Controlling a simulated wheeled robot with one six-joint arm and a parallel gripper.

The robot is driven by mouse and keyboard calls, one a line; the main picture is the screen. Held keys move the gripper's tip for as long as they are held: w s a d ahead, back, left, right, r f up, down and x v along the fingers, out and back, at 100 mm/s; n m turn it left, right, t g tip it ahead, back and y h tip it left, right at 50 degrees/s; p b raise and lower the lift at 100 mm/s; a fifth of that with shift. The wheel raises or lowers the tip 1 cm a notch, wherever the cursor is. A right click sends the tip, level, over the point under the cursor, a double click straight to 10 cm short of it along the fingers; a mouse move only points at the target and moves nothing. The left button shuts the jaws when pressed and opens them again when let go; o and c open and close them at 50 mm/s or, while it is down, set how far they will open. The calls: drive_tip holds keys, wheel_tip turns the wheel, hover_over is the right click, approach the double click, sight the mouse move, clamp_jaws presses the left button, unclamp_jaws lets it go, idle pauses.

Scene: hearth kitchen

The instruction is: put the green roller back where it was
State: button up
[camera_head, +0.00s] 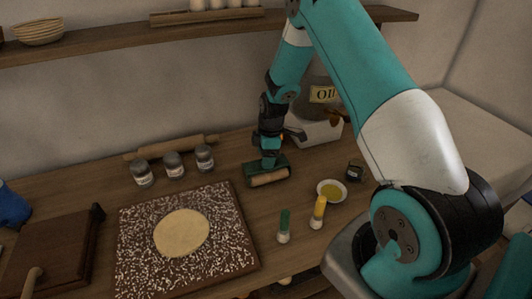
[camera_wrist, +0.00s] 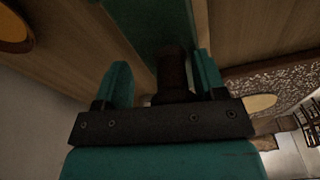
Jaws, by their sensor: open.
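The green roller (camera_head: 268,179), a green body with a pale tan cylinder along its front, stands on the wooden counter right of the small jars. My gripper (camera_head: 269,154) is directly above it, pointing down. In the wrist view the roller's green top (camera_wrist: 150,22) lies beyond the fingers, and a dark upright post, apparently its handle, stands between them. My gripper's two teal fingers (camera_wrist: 165,80) are apart, with a gap beside the post on the left. Contact on the right side is hard to tell.
A floury board (camera_head: 130,270) with a round of dough (camera_head: 182,233) lies front left. Several jars (camera_head: 173,165) and a rolling pin (camera_head: 170,147) are behind it. A green-topped (camera_head: 284,226) and a yellow-topped (camera_head: 318,212) small item and a bowl (camera_head: 331,191) stand right. An oil container (camera_head: 318,120) is behind.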

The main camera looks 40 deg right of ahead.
wheel_tip(320, 180, up, 12)
drive_tip(key=d+b, duration=0.1)
drive_tip(key=b, duration=0.3)
drive_tip(key=s+a+r, duration=0.3)
drive_tip(key=a+r, duration=0.2)
drive_tip(key=a, duration=0.1)
drive_tip(key=s+a+r+m+y, duration=0.1)
drive_tip(key=s+a+r, duration=0.25)
drive_tip(key=a, duration=0.25)
drive_tip(key=s+a+r+m, duration=0.2)
drive_tip(key=s+a, duration=0.3)
drive_tip(key=s+a+r+m+y, duration=0.1)
drive_tip(key=s+a, duration=0.3)
drive_tip(key=s, duration=0.4)
drive_tip(key=s+a+r+m+y, duration=0.1)
drive_tip(key=s+a, duration=0.3)
drive_tip(key=s, duration=0.4)
drive_tip(key=shift+s+r+m+g, duration=0.2)
drive_tip(key=shift+r+m+g, duration=0.1)
drive_tip(key=shift+r, duration=0.4)
